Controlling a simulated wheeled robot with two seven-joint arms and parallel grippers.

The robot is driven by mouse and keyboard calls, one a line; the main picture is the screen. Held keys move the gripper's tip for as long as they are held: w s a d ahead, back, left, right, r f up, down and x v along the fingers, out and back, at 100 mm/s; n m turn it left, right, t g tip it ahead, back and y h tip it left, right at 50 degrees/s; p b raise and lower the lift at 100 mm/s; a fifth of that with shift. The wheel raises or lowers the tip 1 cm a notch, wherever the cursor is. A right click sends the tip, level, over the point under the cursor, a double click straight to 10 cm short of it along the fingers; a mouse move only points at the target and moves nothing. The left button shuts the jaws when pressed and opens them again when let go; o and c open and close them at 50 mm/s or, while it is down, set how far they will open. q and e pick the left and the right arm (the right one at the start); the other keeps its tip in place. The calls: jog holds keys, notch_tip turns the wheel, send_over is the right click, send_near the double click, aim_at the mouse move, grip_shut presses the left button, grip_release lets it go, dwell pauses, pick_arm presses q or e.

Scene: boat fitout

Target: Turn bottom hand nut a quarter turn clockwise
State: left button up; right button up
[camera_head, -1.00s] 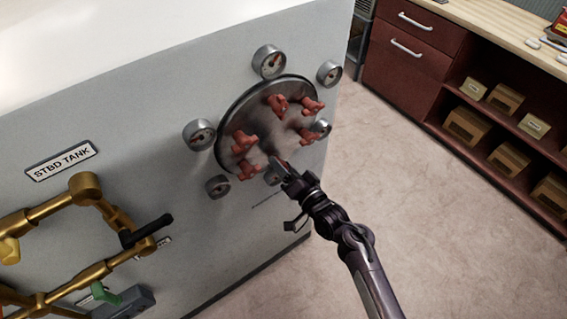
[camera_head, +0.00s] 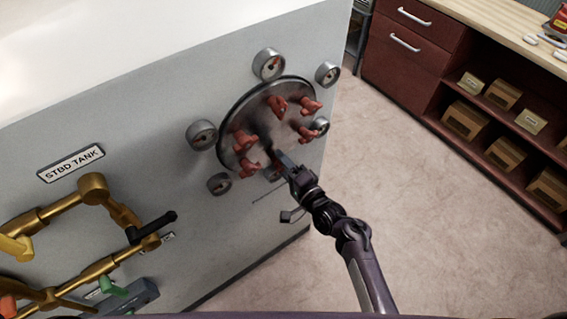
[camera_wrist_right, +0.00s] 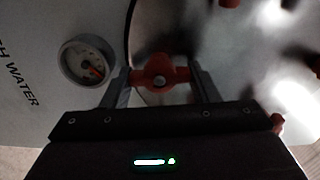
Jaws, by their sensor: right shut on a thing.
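In the head view my right gripper (camera_head: 279,160) reaches the lower edge of the round metal cover (camera_head: 262,128) and mostly hides this nut. Several other red hand nuts, such as one at the top (camera_head: 277,105) and one at lower left (camera_head: 248,168), stand around the cover. My left gripper is not in view.
Several round gauges (camera_head: 202,134) ring the cover on the pale tank wall (camera_head: 150,120); one gauge (camera_wrist_right: 88,60) is close to my left-hand finger in the wrist view. Brass pipes (camera_head: 95,190) with valve handles stand at left. Open floor (camera_head: 410,190) lies right.

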dwell(0.3)
jog(key=o, duration=1)
jog(key=b+v, duration=0.1)
jog(key=v, duration=0.7)
